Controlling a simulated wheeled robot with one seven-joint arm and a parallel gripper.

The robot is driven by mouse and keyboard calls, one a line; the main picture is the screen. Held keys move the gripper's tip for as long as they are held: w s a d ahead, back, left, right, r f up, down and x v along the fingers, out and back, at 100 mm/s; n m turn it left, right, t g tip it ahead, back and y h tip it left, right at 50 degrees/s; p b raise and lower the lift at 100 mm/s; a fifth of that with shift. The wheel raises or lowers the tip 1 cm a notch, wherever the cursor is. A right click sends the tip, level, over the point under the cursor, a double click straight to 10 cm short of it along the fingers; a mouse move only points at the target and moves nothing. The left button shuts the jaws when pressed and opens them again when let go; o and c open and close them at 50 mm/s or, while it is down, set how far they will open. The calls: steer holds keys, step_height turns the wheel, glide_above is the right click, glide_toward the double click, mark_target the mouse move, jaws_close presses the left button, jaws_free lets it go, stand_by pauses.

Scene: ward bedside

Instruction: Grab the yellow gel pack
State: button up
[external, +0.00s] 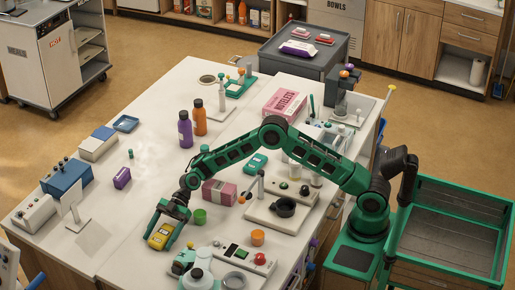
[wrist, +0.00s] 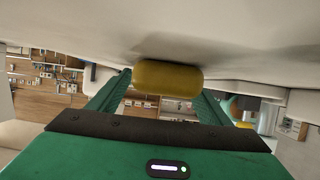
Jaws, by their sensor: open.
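The yellow gel pack (external: 161,236) lies on the white table near its front edge. In the wrist view the yellow gel pack (wrist: 167,78) shows as a rounded yellow block ahead of the fingertips. My gripper (external: 168,227) is at the pack, with its green fingers on either side of it. In the wrist view my gripper (wrist: 160,85) is open, with the pack between the finger ends. I cannot tell whether either finger touches it.
An orange cup (external: 257,238) and a white device (external: 246,260) are further right. The table to the left of the pack (external: 120,225) is clear.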

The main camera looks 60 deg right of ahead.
steer(key=c, duration=1.3)
steer(key=shift+r, duration=0.1)
